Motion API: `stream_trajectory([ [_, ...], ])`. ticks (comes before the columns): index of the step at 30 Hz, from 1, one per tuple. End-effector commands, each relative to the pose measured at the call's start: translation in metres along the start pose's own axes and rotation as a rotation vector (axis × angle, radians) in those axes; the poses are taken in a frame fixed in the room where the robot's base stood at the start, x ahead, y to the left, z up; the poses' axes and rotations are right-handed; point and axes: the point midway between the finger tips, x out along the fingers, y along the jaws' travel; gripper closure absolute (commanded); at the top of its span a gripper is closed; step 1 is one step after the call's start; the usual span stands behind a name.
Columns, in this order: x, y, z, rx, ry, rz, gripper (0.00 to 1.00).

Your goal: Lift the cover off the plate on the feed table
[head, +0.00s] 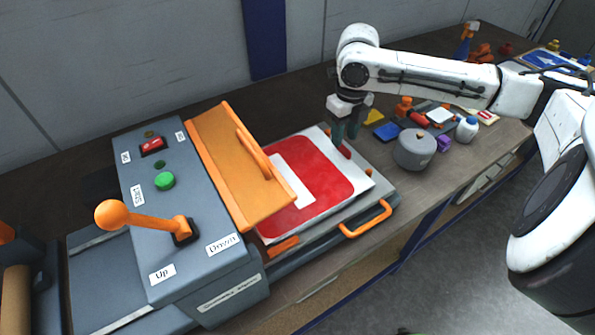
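A plate with a red face and a white bar (318,178) lies on the grey feed table (352,222), beside the machine. A white border shows around the red, and a pale layer shows under its right edge. I cannot tell a separate cover from the plate's face. My gripper (345,138) points down at the plate's far edge. Its two dark fingers stand apart, with a small red piece (344,152) just below them. Whether they touch it is unclear. Nothing is visibly held.
The grey machine (190,215) with an orange guard (235,165) and an orange ball lever (112,214) stands left. An orange handle (368,219) is on the table's front. A grey pot (414,150), a white bottle (467,129) and several small items crowd the right.

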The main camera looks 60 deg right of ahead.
Motion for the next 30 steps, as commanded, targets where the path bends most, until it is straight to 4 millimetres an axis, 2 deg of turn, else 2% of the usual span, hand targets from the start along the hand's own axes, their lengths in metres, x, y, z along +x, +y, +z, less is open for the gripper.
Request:
stream_trajectory([
  [6, 0.027, -0.001, -0.001, 0.001, 0.001, 0.002, 0.61],
  [15, 0.032, -0.001, -0.001, 0.0, -0.001, 0.0, 0.61],
  [27, 0.031, -0.001, -0.001, 0.0, -0.001, 0.0, 0.99],
  [30, 0.031, -0.001, -0.001, 0.0, -0.001, 0.0, 1.0],
])
